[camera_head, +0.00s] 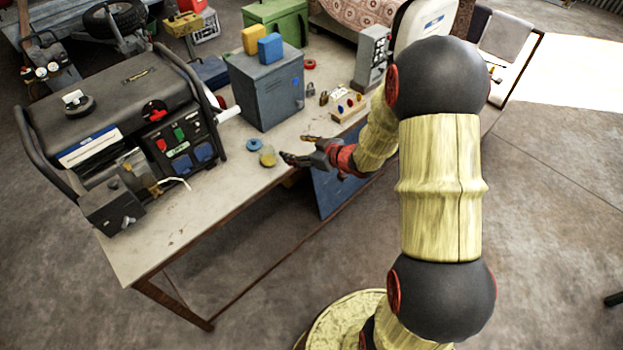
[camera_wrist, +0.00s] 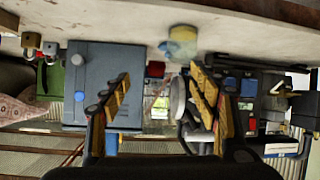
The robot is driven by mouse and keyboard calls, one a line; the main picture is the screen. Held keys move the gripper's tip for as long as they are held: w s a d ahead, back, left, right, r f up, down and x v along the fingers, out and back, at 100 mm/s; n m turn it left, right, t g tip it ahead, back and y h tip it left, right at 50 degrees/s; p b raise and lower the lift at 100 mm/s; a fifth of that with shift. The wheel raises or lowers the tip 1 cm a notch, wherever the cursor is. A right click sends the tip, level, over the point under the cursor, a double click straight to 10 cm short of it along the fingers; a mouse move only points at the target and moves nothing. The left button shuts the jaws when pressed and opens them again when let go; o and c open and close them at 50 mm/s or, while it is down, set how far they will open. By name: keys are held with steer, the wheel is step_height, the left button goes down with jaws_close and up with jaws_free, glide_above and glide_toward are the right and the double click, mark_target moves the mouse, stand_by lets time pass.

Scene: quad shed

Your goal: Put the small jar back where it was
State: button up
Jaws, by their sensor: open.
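A small yellowish jar (camera_head: 267,156) stands on the workbench (camera_head: 200,215) near its front edge, a little to the left of my gripper (camera_head: 294,147). In the wrist view, where the bench top is at the top of the picture, the jar (camera_wrist: 183,33) is above and slightly right of the middle between the fingers (camera_wrist: 160,72). My gripper is open and empty, apart from the jar, with its fingers pointing toward the bench items.
A black generator (camera_head: 125,120) stands left of the jar, and a grey metal box (camera_head: 266,88) behind it. The front left bench top is mostly clear.

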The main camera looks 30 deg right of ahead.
steer(key=s+d+r+m+g+h, duration=0.15)
steer(key=s+r+h, duration=0.25)
steer(key=r, duration=0.5)
steer(key=s+d+r+m+h, duration=0.25)
steer(key=s+r, duration=0.25)
steer(key=r, duration=0.4)
steer(key=s+a+r+g, duration=0.1)
steer(key=s+a, duration=0.3)
steer(key=s, duration=0.4)
steer(key=s+a+r+m+g+y, duration=0.1)
steer(key=s+a, duration=0.3)
steer(key=s, duration=0.4)
steer(key=s+a+r+g, duration=0.1)
steer(key=s+a+g, duration=0.1)
steer(key=s, duration=0.6)
steer(key=shift+a+r+m+y, duration=0.3)
steer(key=shift+a+m+y, duration=0.1)
steer(key=shift+a, duration=0.5)
